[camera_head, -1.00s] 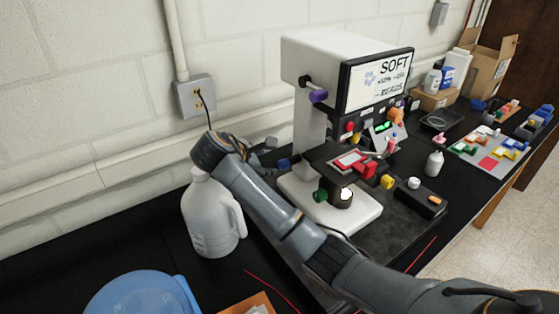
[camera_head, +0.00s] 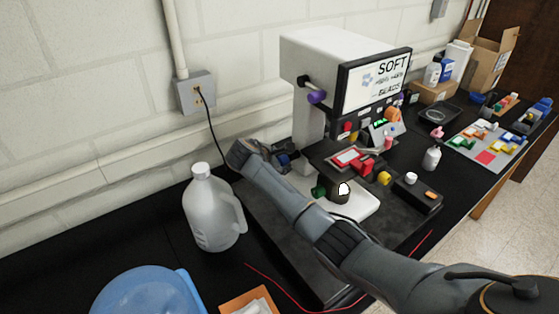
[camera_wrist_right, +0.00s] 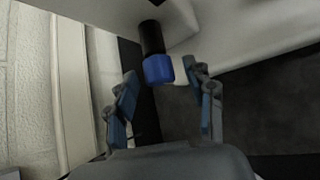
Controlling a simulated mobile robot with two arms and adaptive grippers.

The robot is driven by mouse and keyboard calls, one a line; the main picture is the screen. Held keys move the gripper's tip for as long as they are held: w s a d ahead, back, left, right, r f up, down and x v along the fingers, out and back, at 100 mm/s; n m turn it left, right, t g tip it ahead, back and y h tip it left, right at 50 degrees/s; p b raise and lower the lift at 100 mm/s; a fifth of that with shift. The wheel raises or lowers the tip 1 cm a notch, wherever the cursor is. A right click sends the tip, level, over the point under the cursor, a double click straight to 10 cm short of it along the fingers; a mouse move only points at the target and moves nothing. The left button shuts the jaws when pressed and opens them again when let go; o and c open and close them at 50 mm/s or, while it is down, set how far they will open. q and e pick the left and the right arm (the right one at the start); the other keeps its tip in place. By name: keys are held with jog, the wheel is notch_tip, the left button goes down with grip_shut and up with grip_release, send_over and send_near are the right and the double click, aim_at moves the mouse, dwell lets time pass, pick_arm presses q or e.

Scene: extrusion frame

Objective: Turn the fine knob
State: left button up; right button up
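The machine (camera_head: 312,62) is a white microscope-like unit with a screen reading "SOFT". A blue knob on a black shaft (camera_wrist_right: 158,69) sticks out from its left side. In the head view the blue knob (camera_head: 284,160) is partly covered by my right gripper (camera_head: 280,156). In the right wrist view my right gripper (camera_wrist_right: 166,106) is open, with its fingers spread left and right. The blue knob lies just ahead of the fingertips, roughly between them, and no grip on it shows. A purple knob (camera_head: 317,97) sits higher and a green knob (camera_head: 319,191) lower. My left gripper is not in view.
A white jug (camera_head: 211,212) stands left of my right arm. A blue lid-like item (camera_head: 145,295) and an orange box (camera_head: 248,304) lie in front. The wall runs close behind.

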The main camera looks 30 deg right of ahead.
grip_shut()
jog(key=shift+s+f+m+t+b, duration=0.2)
jog(key=shift+m+t+b, duration=0.15)
jog(key=shift+m+t, duration=0.6)
jog(key=shift+s+f+m+t+h+b, duration=0.25)
jog(key=shift+m+t+b, duration=0.5)
jog(key=shift+t+b, duration=0.9)
jog(key=shift+w+m+t+h+b, duration=0.1)
jog(key=shift+m+t+h+b, duration=0.5)
jog(key=shift+b, duration=1.75)
jog(key=shift+t+y, duration=0.25)
jog(key=shift+t, duration=0.05)
